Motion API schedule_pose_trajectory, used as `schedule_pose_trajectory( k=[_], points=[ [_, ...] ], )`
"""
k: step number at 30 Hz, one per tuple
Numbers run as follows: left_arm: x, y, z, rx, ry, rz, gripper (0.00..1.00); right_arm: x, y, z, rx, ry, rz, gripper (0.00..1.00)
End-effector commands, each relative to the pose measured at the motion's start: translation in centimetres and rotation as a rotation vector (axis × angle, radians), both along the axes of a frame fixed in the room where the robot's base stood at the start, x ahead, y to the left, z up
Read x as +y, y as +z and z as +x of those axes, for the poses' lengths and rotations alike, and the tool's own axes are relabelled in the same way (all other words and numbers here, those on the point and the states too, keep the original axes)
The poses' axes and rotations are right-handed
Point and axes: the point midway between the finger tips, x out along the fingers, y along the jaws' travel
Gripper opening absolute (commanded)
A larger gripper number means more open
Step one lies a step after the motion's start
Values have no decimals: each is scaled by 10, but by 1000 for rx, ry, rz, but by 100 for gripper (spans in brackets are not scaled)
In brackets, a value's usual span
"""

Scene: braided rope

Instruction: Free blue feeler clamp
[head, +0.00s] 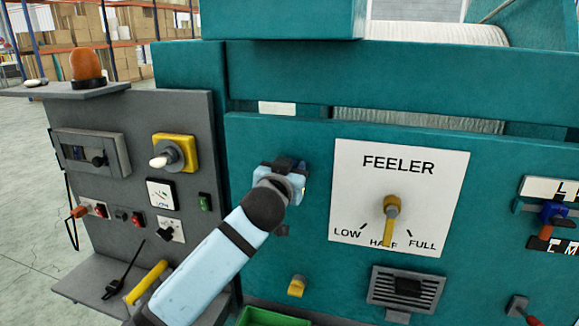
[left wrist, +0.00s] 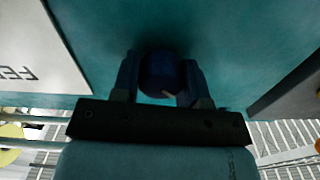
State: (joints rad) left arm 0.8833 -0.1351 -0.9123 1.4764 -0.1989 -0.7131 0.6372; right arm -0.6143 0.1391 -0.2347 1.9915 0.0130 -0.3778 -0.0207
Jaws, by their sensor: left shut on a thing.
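The blue feeler clamp is a dark blue round knob (left wrist: 162,72) on the teal panel, seen in the left wrist view with a small light mark on its face. My left gripper (left wrist: 160,92) has one finger on each side of the knob and is shut on it. In the head view my left gripper (head: 286,166) is up against the teal panel, left of the FEELER plate (head: 430,172), and hides the knob. The plate's yellow pointer (head: 389,222) points down at HALF. My right gripper is in neither view.
A grey control box (head: 130,220) with a yellow-mounted knob (head: 174,155) and switches stands on the left. An orange lamp (head: 86,65) sits on its shelf. A small yellow part (head: 297,286) and a grey vent (head: 385,290) are lower on the panel.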

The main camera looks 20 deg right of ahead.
Motion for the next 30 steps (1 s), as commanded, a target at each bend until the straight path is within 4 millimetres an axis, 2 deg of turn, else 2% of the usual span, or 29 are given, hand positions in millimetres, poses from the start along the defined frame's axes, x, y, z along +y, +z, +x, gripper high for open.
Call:
schedule_pose_trajectory(
  k=[30],
  points=[
    [-1,0,0,-534,0,795,17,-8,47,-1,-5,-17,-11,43]
  ],
)
